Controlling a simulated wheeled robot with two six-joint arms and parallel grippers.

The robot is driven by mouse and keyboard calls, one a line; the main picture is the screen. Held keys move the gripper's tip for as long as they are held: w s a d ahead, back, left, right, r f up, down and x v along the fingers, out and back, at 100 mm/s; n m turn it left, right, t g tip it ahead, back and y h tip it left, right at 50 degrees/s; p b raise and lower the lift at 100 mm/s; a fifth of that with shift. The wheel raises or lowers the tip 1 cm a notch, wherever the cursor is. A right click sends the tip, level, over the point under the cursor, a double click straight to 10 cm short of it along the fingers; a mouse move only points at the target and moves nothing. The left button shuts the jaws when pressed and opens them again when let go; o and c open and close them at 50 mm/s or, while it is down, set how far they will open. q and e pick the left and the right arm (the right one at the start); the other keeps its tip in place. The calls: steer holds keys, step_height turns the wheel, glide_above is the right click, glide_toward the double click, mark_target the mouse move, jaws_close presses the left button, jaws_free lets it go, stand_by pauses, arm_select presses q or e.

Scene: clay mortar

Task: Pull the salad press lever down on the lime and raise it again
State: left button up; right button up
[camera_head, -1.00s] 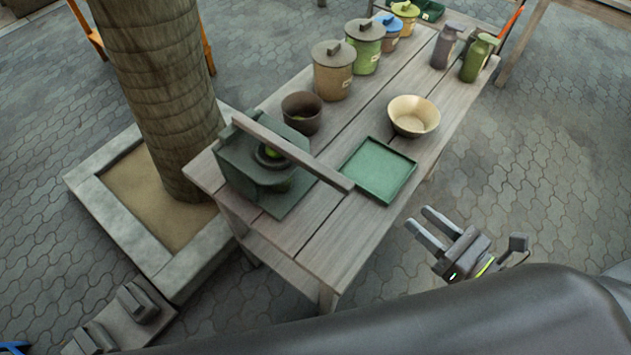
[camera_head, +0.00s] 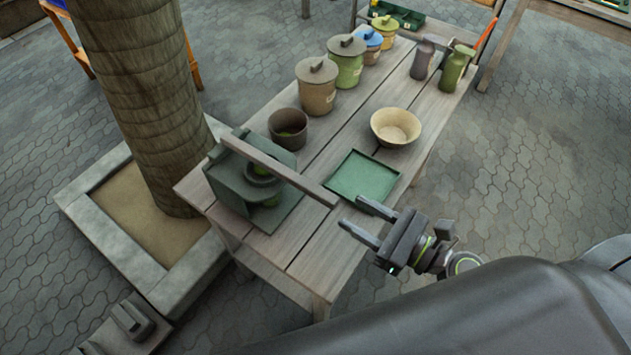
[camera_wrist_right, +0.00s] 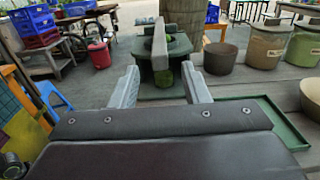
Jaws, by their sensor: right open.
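The dark green salad press (camera_head: 228,184) stands at the near left corner of the wooden table. Its long grey lever (camera_head: 285,172) reaches out toward my right gripper, its free end above the table. A green lime (camera_head: 270,201) shows partly in the press under the lever; the press hides the rest. My right gripper (camera_head: 356,216) is open and empty, its fingertips just short of the lever's end. In the right wrist view, the lever (camera_wrist_right: 159,42) appears end-on between the two spread fingers (camera_wrist_right: 160,88), with the press (camera_wrist_right: 160,75) behind. My left gripper is not in view.
A green tray (camera_head: 364,178) lies right of the press, close to my right gripper. A tree trunk (camera_head: 140,90) rises left of the table.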

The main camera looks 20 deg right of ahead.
mark_target(316, 189)
steer(key=p+x, duration=0.2)
steer(key=x, duration=0.7)
steer(key=shift+r+p, duration=0.15)
steer(key=shift+p, duration=0.25)
steer(key=shift+w+a, duration=0.4)
steer(key=shift+w, duration=0.05)
steer(key=shift+c, duration=0.4)
jaws_close()
